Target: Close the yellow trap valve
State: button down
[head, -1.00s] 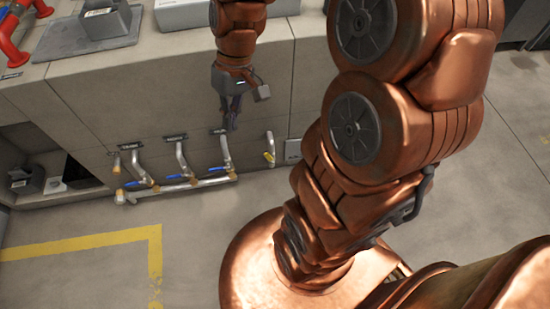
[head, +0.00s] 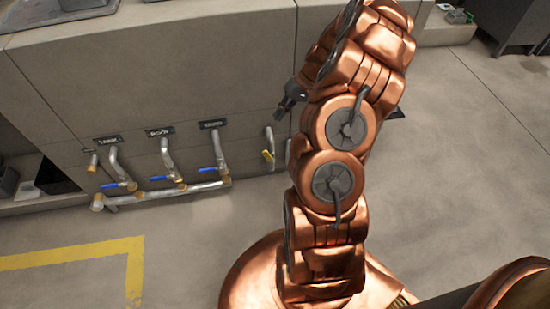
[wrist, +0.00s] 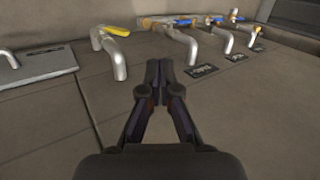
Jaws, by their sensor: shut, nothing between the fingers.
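The yellow trap valve is a yellow lever (head: 267,154) on a short bent grey pipe (head: 270,140) low on the concrete block's front, right of the blue-handled valves. In the wrist view the yellow lever (wrist: 117,31) lies along the top of its pipe (wrist: 118,58), up and left of the fingers. My gripper (head: 283,110) shows in the head view just above and right of that pipe, partly hidden by my arm. In the wrist view its fingertips (wrist: 159,66) are together with nothing between them, apart from the pipe.
Several pipes with blue levers (head: 159,179) join a horizontal pipe (head: 160,193) to the left, under black labels (head: 160,131). In the wrist view a grey plate (wrist: 38,66) with a small handle lies left of the yellow valve. Open floor (head: 200,240) lies in front.

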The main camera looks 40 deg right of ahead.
jog(key=m+t+b, duration=0.1)
jog(key=b, duration=0.2)
send_near(269, 158)
jog(key=shift+w+b+x, duration=0.15)
jog(key=shift+b+x, duration=1.1)
jog(key=shift+x, duration=0.1)
jog(key=shift+w+b+x, duration=0.15)
jog(key=shift+b+x, duration=1.05)
jog(key=shift+x, duration=0.15)
jog(key=shift+r, duration=0.1)
jog(key=shift+a+r, duration=0.1)
jog(key=shift+a, duration=0.05)
jog(key=shift+a+r+h+p, duration=0.1)
jog(key=shift+h+p, duration=0.2)
jog(key=shift+p, duration=0.1)
jog(key=shift+w, duration=0.1)
